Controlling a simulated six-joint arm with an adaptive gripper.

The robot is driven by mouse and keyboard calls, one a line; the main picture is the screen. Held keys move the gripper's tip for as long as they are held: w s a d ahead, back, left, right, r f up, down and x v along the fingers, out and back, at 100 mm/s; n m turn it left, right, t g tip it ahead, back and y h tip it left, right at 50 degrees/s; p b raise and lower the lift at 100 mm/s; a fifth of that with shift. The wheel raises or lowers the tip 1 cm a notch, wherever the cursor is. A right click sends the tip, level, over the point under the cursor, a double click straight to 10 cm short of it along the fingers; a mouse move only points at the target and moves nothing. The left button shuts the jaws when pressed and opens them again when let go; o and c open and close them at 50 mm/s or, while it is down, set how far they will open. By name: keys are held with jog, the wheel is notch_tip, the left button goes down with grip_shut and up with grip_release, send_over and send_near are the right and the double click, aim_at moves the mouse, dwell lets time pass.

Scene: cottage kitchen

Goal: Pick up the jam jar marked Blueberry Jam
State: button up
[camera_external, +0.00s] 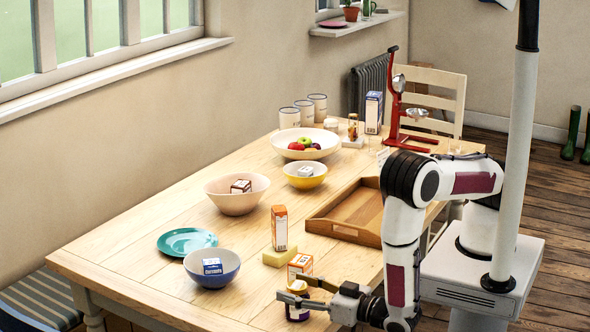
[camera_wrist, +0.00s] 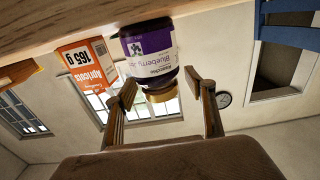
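The jar marked Blueberry (camera_wrist: 150,45) has a purple and white label and a gold lid; the wrist view shows it upside down. In the external view the jar (camera_external: 297,313) stands at the table's front edge, partly hidden by my gripper (camera_external: 300,289). My gripper also shows in the wrist view (camera_wrist: 159,88). Its fingers are spread, one on each side of the jar near lid height. I cannot tell whether either finger touches the jar.
An orange and white apricots box (camera_external: 300,267) is close beside the jar; it also shows in the wrist view (camera_wrist: 86,65).

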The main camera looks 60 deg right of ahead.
jog(key=c, duration=1.4)
jog(key=shift+r, duration=0.2)
jog(key=shift+r, duration=4.8)
